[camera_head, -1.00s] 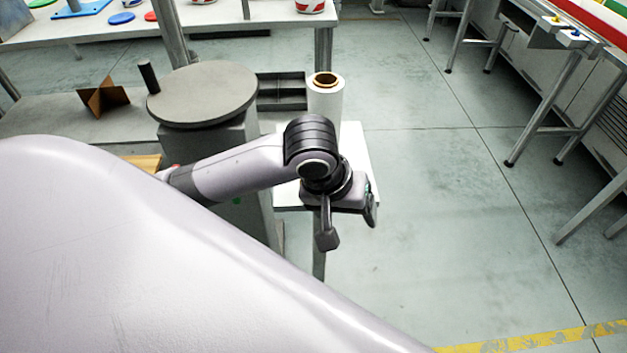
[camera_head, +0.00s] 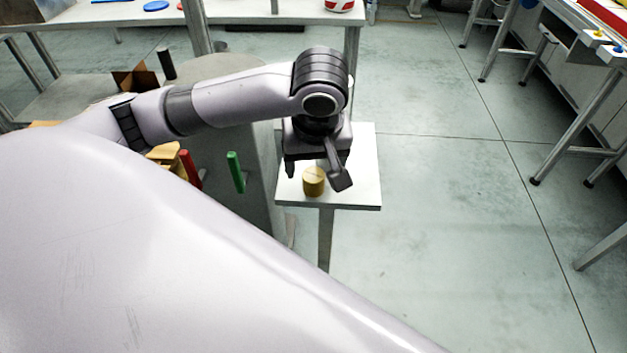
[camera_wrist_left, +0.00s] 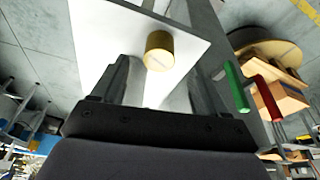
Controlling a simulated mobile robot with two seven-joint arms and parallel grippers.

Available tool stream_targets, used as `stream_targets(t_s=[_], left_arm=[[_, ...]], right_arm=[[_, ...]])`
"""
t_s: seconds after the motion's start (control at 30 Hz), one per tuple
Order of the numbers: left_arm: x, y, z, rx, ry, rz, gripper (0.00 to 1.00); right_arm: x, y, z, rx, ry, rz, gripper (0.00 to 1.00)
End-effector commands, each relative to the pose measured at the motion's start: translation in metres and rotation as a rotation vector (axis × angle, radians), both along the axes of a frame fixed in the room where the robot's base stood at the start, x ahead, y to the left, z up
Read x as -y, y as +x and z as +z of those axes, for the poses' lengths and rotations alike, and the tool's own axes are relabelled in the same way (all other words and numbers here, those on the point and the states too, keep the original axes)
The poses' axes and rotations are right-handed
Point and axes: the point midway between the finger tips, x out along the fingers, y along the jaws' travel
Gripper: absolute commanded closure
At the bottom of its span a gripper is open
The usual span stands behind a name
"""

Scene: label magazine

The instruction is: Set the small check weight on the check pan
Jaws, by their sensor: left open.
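The small check weight, a brass-coloured cylinder (camera_head: 313,181), stands upright on a white square top (camera_head: 358,190). My left gripper (camera_head: 315,178) is open, pointing down at the weight, with one finger to each side of it in the picture. In the left wrist view the weight (camera_wrist_left: 159,52) lies ahead of the open left gripper (camera_wrist_left: 162,62), between the lines of its fingers; I cannot tell whether they touch it. No thing is clearly recognisable as the check pan; I cannot tell whether the white top is it. My right gripper is not in view.
A green upright handle (camera_head: 236,172) and a red one (camera_head: 190,168) stand left of the white top. A grey round table (camera_head: 235,66) is partly hidden behind my left arm. The floor (camera_head: 450,200) to the right is open.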

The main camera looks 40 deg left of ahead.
Motion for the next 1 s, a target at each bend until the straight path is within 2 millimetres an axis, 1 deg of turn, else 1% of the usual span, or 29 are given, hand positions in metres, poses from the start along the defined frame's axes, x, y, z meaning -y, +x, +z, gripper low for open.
stream_targets(t_s=[0.03,0.33,0.43,0.63,0.67,0.7,0.77,0.8,0.87,0.9,1.0], left_arm=[[-0.002,0.001,-0.008,-0.003,0.002,0.001,0.26],[-0.01,0.011,-0.047,-0.002,0.0,-0.002,0.26],[-0.011,0.012,-0.053,0.0,0.0,-0.003,0.26],[-0.011,0.012,-0.053,0.001,0.0,-0.004,0.26],[-0.011,0.012,-0.053,0.001,0.0,-0.004,0.3],[-0.011,0.012,-0.053,0.001,-0.001,-0.004,0.43],[-0.011,0.012,-0.053,0.001,-0.001,-0.004,0.62],[-0.011,0.012,-0.053,0.001,-0.001,-0.004,0.75],[-0.011,0.012,-0.053,0.001,-0.001,-0.004,0.95],[-0.011,0.012,-0.053,0.001,-0.001,-0.004,1.0],[-0.011,0.013,-0.052,0.004,-0.001,-0.004,1.0]], right_arm=[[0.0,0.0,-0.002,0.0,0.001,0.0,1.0],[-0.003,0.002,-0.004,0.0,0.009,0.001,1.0],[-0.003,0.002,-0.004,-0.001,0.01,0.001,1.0],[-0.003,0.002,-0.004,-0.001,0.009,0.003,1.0],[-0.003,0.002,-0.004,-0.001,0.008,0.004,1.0],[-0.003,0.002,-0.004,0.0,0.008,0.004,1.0],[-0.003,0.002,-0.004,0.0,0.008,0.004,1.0],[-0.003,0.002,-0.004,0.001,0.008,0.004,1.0],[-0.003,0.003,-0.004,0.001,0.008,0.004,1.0],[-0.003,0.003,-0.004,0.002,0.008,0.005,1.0],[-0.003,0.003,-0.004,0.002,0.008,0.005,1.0]])
